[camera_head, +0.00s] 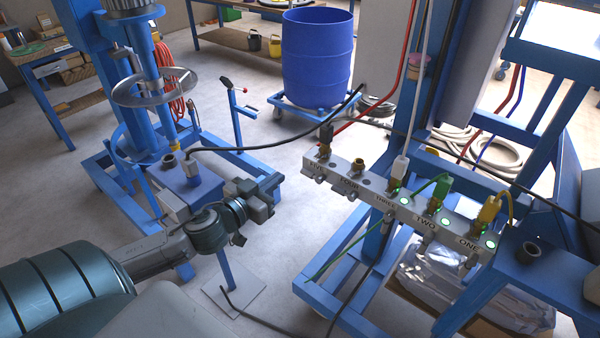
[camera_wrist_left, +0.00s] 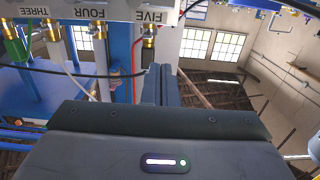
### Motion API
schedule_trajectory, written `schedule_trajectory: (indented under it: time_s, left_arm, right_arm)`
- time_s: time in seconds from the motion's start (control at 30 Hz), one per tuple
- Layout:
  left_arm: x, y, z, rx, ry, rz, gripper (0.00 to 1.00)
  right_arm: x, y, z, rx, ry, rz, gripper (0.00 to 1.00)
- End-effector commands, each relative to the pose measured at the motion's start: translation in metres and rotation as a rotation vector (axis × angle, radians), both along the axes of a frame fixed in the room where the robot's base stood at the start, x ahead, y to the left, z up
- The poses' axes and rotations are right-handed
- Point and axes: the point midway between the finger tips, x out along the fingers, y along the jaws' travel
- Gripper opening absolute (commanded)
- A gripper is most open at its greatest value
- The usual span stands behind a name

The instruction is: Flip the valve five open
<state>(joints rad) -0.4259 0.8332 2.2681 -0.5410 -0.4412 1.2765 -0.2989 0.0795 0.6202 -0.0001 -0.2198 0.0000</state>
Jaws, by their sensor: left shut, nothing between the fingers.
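The grey valve manifold (camera_head: 345,178) runs diagonally at right, labelled FIVE to ONE. Valve five (camera_head: 320,177) is at its far left end, with a dark connector and red hose above it. In the left wrist view the labels are upside down, and the valve five fitting (camera_wrist_left: 149,45) is just above my fingers. My left gripper (camera_head: 270,187) is shut and empty, to the left of the manifold's valve five end and apart from it in the head view. Its shut fingers (camera_wrist_left: 160,84) point toward the area of valve five. My right gripper is not in view.
Green lights glow at valves three, two and one. A black hose (camera_head: 270,146) arches behind my gripper to a blue box (camera_head: 190,185). A blue mixer column (camera_head: 150,90) stands left. A blue drum (camera_head: 316,60) stands behind. Floor between gripper and manifold is clear.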

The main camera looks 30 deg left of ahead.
Motion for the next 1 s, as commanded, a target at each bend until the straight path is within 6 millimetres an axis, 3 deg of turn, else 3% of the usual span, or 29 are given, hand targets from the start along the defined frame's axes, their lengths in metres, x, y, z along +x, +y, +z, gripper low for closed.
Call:
schedule_trajectory:
  time_s: [0.77, 1.0]
  left_arm:
    - [0.090, -0.008, -0.002, -0.008, -0.004, -0.003, 0.00]
    - [0.095, -0.009, -0.035, -0.004, -0.002, -0.003, 0.00]
  right_arm:
    - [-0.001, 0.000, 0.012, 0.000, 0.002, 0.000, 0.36]
    - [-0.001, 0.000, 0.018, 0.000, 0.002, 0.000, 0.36]
